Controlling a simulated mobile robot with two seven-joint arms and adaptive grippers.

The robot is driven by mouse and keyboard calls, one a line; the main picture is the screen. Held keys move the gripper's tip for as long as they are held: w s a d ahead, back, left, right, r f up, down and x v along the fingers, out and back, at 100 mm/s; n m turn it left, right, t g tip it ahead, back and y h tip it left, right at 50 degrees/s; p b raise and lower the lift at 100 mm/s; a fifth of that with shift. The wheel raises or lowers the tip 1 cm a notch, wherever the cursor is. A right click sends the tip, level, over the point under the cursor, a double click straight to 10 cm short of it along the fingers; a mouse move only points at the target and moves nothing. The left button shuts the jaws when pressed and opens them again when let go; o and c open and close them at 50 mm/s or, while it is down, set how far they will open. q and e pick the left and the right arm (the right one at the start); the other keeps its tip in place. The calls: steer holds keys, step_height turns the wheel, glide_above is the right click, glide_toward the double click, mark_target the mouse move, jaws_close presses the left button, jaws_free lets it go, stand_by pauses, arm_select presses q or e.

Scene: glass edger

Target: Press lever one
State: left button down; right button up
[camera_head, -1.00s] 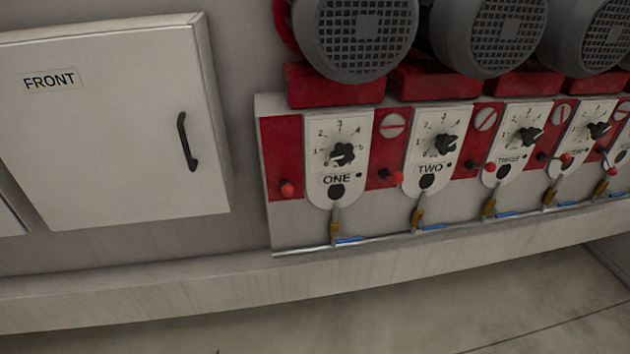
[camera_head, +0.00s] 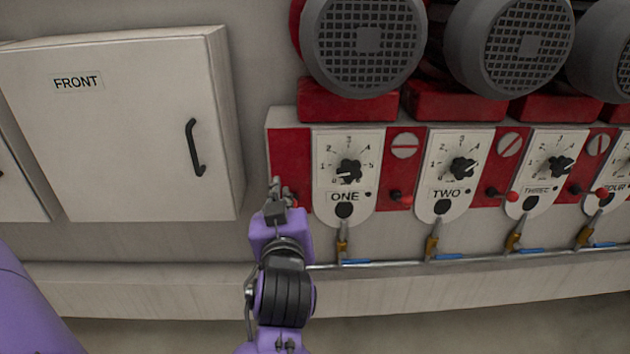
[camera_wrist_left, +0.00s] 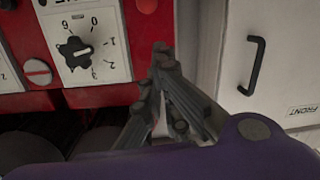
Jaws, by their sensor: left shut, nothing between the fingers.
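Lever one is the red-tipped lever (camera_head: 293,199) at the left side of panel ONE (camera_head: 345,185). In the head view it is partly hidden behind my left gripper (camera_head: 277,186). The left gripper is shut and empty, its fingertips in front of the red strip left of panel ONE. In the left wrist view, which is turned upside down, the fingertips (camera_wrist_left: 163,52) show near the middle. The red lever tip (camera_wrist_left: 147,5) is at the top edge there, apart from the fingertips in the picture. Contact cannot be told. My right gripper is not in view.
A white cabinet (camera_head: 130,135) marked FRONT, with a black handle (camera_head: 194,148), is to the left. Panel TWO (camera_head: 446,180) and further panels with red-tipped levers run to the right. Large grey motors (camera_head: 365,45) sit above. Blue valve handles (camera_head: 356,262) line the pipe below.

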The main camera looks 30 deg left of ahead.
arm_select(q)
steer(key=shift+n, duration=0.3)
steer(key=x, duration=0.3)
steer(key=r+p+x, duration=0.1)
steer(key=x, duration=0.2)
steer(key=r+x, duration=0.1)
steer(key=x, duration=0.2)
steer(key=shift+w+a, duration=0.2)
steer(key=shift+w, duration=0.25)
steer(key=f, duration=0.1)
steer(key=d+f, duration=0.1)
steer(key=f, duration=0.1)
steer(key=shift+s, duration=0.25)
steer(key=shift+s+d+f, duration=0.3)
steer(key=shift+d+f, duration=0.05)
steer(key=shift+f, duration=0.2)
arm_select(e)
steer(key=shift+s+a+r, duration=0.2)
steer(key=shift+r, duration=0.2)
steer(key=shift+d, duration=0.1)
